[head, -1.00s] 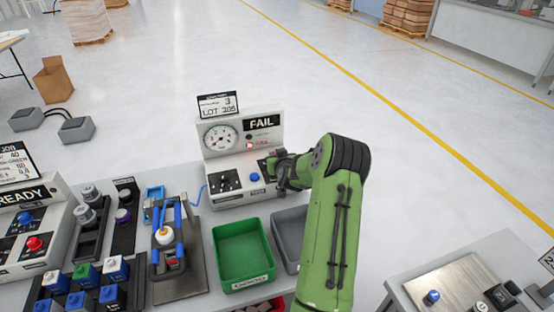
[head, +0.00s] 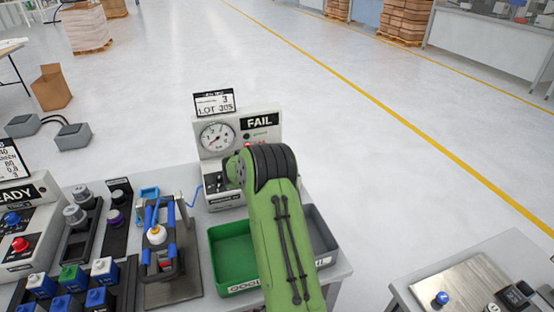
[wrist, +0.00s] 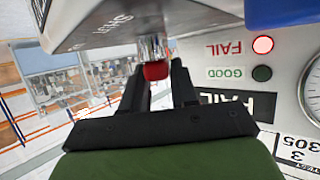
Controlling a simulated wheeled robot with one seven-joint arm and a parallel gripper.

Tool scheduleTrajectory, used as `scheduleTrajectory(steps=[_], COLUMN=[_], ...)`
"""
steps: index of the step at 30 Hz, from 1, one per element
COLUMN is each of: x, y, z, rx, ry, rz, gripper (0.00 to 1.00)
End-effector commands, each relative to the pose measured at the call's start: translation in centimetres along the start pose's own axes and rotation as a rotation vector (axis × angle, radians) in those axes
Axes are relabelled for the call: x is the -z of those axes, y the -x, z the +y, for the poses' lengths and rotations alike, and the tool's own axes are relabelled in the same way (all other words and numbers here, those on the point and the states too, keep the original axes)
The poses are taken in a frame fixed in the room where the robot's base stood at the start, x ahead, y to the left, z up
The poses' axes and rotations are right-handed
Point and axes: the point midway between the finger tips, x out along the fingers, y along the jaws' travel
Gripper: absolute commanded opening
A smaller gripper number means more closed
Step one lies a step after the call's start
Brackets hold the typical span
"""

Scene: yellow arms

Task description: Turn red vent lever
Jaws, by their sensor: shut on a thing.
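The red vent lever (wrist: 156,71) shows in the wrist view as a red end on a short silver stem, between the dark fingers of my gripper (wrist: 160,85). The fingers are shut on it. A light grey block (wrist: 110,22) with upside-down lettering is right at the stem. In the head view my green arm hides the gripper and the lever. The tester panel (head: 266,136) stands behind the arm, with a round gauge (head: 216,137) and a FAIL sign (head: 259,122). In the wrist view the red FAIL lamp (wrist: 263,44) is lit and the green GOOD lamp (wrist: 262,73) is dark.
A green bin (head: 215,231) and a grey bin (head: 320,232) stand in front of the tester, partly behind my arm. A clamp fixture (head: 184,240) is to the left. A lot card (head: 214,103) stands on top of the tester. The floor behind is open.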

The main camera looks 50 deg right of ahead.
Motion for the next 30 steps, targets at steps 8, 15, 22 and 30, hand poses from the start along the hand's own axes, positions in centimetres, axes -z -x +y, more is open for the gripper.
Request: scheduleTrajectory(steps=[8, 15, 22, 30], x=[0.0, 0.0, 0.0, 0.0], y=[0.0, 0.0, 0.0, 3.7], z=[-0.1, 0.0, 0.0, -0.2], rx=[-0.003, -0.002, -0.003, 0.002], ry=[-0.001, -0.001, -0.001, 0.002], rz=[-0.002, -0.003, -0.002, -0.002], gripper=[0.0, 0.46, 0.49, 0.49])
